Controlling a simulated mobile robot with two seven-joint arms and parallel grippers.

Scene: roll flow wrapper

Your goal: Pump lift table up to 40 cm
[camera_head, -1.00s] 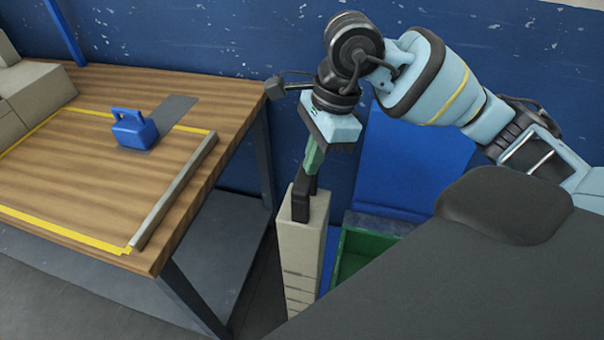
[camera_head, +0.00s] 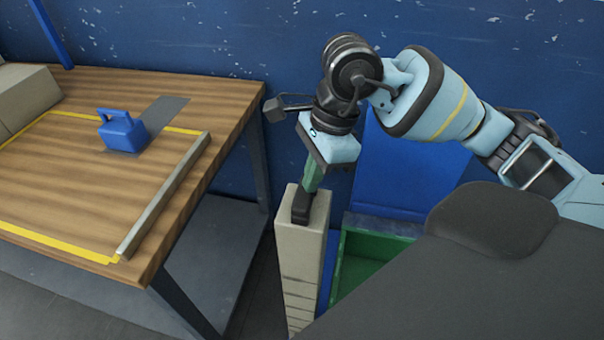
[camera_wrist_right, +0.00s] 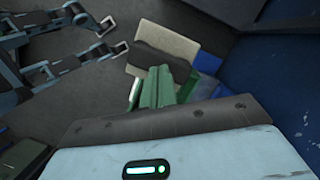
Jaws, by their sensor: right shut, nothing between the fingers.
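My right gripper (camera_head: 310,187) comes down from above with its green fingers shut and nothing between them. Its tips are at a black pedal-like part (camera_head: 302,206) on top of a tall beige post (camera_head: 302,250). In the right wrist view the closed green fingers (camera_wrist_right: 156,92) overlap the black part (camera_wrist_right: 163,62) on the beige top (camera_wrist_right: 170,38); whether they press on it I cannot tell. I cannot make out a lift table platform for certain. My left gripper is not in view.
A wooden workbench (camera_head: 70,185) with a yellow-taped outline stands at left, holding a blue handled block (camera_head: 123,133) and a grey bar (camera_head: 165,195). A green bin (camera_head: 370,255) sits right of the post. A blue wall (camera_head: 230,40) is behind.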

